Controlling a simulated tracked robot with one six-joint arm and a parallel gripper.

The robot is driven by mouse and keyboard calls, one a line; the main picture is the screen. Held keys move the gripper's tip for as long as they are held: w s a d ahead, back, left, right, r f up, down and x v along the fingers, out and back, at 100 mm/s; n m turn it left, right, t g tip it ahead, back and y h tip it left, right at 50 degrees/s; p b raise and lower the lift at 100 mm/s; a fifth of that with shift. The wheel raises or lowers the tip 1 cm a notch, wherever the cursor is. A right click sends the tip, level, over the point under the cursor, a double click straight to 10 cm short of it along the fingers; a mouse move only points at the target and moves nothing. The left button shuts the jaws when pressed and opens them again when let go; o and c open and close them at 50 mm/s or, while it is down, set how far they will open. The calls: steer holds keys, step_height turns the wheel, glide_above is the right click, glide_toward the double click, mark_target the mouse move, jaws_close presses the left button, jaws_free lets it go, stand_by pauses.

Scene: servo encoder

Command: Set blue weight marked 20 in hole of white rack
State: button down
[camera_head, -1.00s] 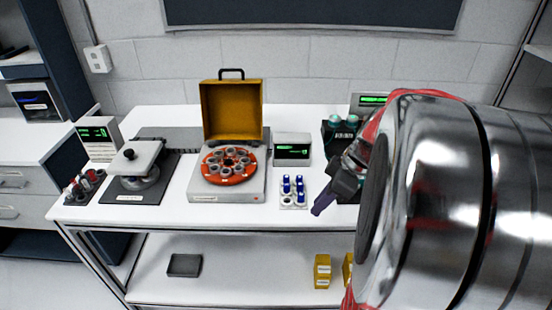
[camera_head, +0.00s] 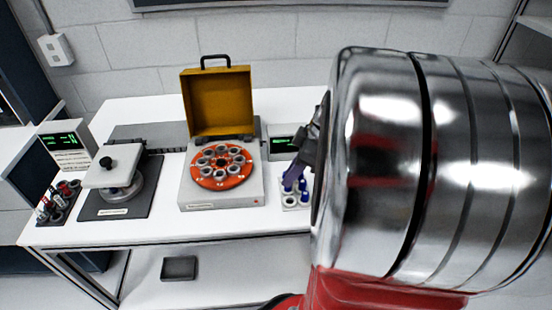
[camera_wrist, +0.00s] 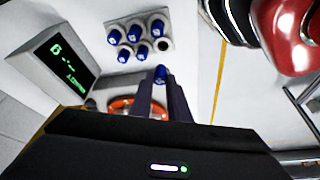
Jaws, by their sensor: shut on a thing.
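The white rack (camera_wrist: 152,57) is at the top of the wrist view with several blue-capped weights (camera_wrist: 139,31) in it. One dark, empty hole (camera_wrist: 164,46) shows at its right side. My gripper (camera_wrist: 161,84) is shut on a blue weight (camera_wrist: 161,74) held between the purple fingertips, below the rack in this view. Its number is too small to read. In the head view, my gripper (camera_head: 293,176) is over or in front of the rack (camera_head: 297,207), and my arm hides part of it. I cannot tell the height of the weight above the rack.
A display box (camera_wrist: 57,60) stands left of the rack in the wrist view. In the head view, a centrifuge (camera_head: 223,195) with orange rotor and open yellow lid is left of the rack. A balance-like device (camera_head: 116,180) and a vial holder (camera_head: 58,203) stand further left.

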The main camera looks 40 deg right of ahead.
steer(key=shift+s+d+f, duration=0.1)
steer(key=shift+s+d, duration=0.05)
steer(key=shift+f, duration=0.1)
steer(key=shift+f, duration=2.25)
steer(key=shift+s+f, duration=0.1)
steer(key=shift+f, duration=1)
steer(key=c, duration=1.6)
jaws_free()
steer(key=shift+r, duration=0.15)
steer(key=shift+r, duration=2.85)
